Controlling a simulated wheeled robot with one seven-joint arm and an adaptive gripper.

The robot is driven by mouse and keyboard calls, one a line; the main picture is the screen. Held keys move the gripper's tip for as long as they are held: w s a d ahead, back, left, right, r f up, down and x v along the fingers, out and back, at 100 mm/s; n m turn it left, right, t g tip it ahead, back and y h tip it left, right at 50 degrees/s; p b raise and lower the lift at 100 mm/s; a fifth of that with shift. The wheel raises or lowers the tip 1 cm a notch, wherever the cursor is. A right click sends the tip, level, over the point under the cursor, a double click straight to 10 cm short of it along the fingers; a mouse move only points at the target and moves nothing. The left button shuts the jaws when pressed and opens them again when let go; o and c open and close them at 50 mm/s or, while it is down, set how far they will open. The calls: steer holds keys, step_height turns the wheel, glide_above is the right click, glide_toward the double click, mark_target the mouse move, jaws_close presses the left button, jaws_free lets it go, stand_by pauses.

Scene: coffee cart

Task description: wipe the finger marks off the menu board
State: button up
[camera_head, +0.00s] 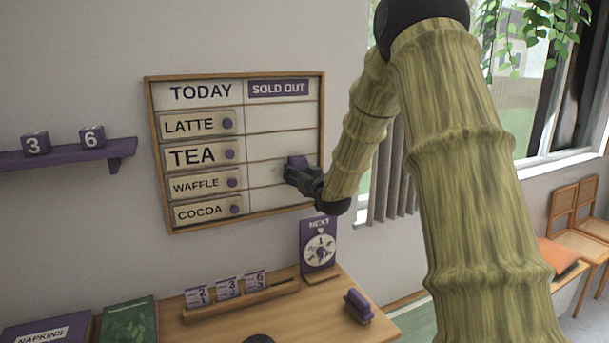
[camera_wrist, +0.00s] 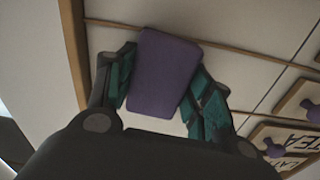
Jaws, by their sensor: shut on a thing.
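The menu board (camera_head: 283,117) hangs on the wall in a wooden frame, with TODAY and SOLD OUT columns. Tiles for latte, tea, waffle and cocoa (camera_head: 198,212) sit in the left column. My gripper (camera_head: 298,172) is at the board's right column, around the tea and waffle rows. It is shut on a purple block (camera_wrist: 162,72), gripped between both fingers in the wrist view. The block is close to the board; I cannot tell whether it touches. I cannot clearly make out finger marks; my gripper and arm hide part of the right column and frame.
Below, a wooden counter (camera_head: 240,317) holds a card rack (camera_head: 240,296), a purple NEXT dial sign (camera_head: 319,246), a purple-topped block (camera_head: 358,305) and a NAPKINS box (camera_head: 45,335). A purple shelf (camera_head: 65,157) with number cubes is at left. Chairs stand at right.

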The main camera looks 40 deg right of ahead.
mark_target(269, 174)
steer(key=shift+w+a+b, duration=0.2)
steer(key=shift+a, duration=0.6)
steer(key=shift+w+a+b, duration=0.2)
steer(key=shift+a, duration=0.65)
steer(key=shift+w+a+b, duration=0.2)
steer(key=shift+a, duration=0.6)
steer(key=shift+a, duration=0.15)
steer(key=shift+w+a+b, duration=0.15)
steer(key=shift+a+b, duration=0.1)
steer(key=shift+a, duration=0.6)
steer(key=shift+w+a+b, duration=0.15)
steer(key=shift+a+b, duration=0.05)
steer(key=shift+a, duration=0.6)
steer(key=v, duration=0.6)
steer(key=shift+b, duration=0.35)
steer(key=shift+s, duration=0.1)
steer(key=shift+b+v, duration=0.3)
steer(key=shift+v, duration=1.1)
